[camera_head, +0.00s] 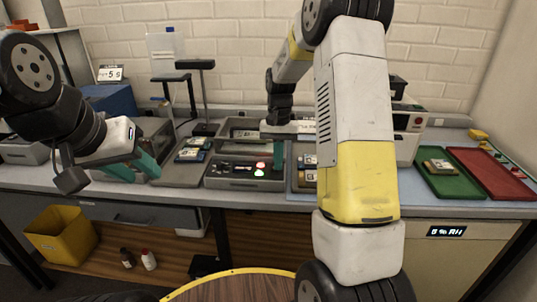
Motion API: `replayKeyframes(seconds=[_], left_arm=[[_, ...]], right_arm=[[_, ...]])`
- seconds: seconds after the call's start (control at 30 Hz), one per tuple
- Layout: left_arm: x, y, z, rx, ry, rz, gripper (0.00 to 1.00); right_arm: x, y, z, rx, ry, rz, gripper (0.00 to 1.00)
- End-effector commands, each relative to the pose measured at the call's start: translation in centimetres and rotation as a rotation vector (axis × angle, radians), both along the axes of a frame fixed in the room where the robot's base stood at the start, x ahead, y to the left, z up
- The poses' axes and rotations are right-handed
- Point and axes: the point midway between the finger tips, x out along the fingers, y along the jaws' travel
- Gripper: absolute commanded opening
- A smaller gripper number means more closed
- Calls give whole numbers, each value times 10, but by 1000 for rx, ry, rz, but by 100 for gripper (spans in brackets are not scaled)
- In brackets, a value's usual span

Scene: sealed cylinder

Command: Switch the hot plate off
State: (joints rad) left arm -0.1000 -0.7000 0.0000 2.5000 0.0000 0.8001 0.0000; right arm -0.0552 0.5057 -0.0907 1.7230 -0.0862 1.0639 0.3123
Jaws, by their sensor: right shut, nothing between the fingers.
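A low grey unit (226,183) sits mid-bench, with a dark panel and a red and a green round button or light (261,166) at its right. I cannot tell for sure whether it is the hot plate; no label is readable. My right gripper (279,158) has teal fingers, points down and is shut and empty at the right end of this unit, just right of the red and green spots. Whether it touches the unit is unclear. My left gripper (136,167) is open and empty at the left, over the bench's front edge, apart from the unit.
A tray with small items (190,155) lies left of the unit. A green tray (434,184) and a red tray (490,173) lie at the right. A white machine (408,140) stands behind my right arm, which hides part of the bench. A yellow bin (60,236) stands below.

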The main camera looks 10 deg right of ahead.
Motion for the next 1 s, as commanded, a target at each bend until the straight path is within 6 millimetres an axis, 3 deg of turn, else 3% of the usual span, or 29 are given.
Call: replayKeyframes(seconds=[0.57, 1.0], left_arm=[[0, 0, 0, 0, 0, 0, 36], [0, 0, 0, 0, 0, 0, 36]], right_arm=[[-2, 1, -5, 1, 3, 0, 0], [13, -4, 0, 0, -1, 0, 0]])
